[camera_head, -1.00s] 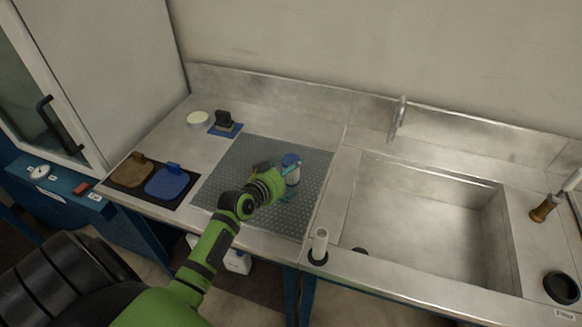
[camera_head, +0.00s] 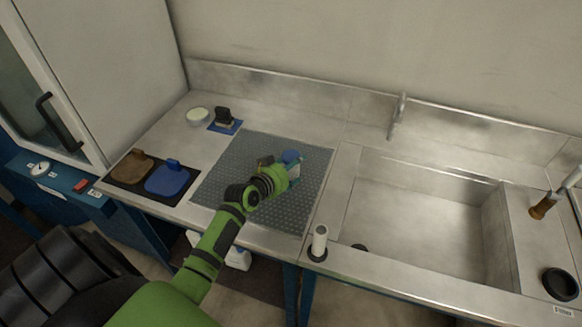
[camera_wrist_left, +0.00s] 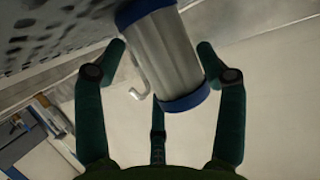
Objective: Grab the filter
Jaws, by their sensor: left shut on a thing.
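The filter appears to be a grey metal cylinder (camera_wrist_left: 162,52) with blue ends, filling the middle of the left wrist view. In the head view only its blue top (camera_head: 290,156) shows clearly, over the perforated mat. My left gripper (camera_head: 289,172) reaches in from the front left and hides most of the cylinder's body. In the left wrist view its dark green fingers (camera_wrist_left: 160,62) stand around the cylinder, shut on it. I cannot tell whether the cylinder touches the mat. My right gripper is not in view.
The grey perforated mat (camera_head: 230,172) lies between a brown and a blue holder (camera_head: 168,179) at left and the sink (camera_head: 420,225) at right. A white upright cylinder (camera_head: 319,240) stands at the bench's front edge. A black block (camera_head: 223,116) sits on a blue pad behind.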

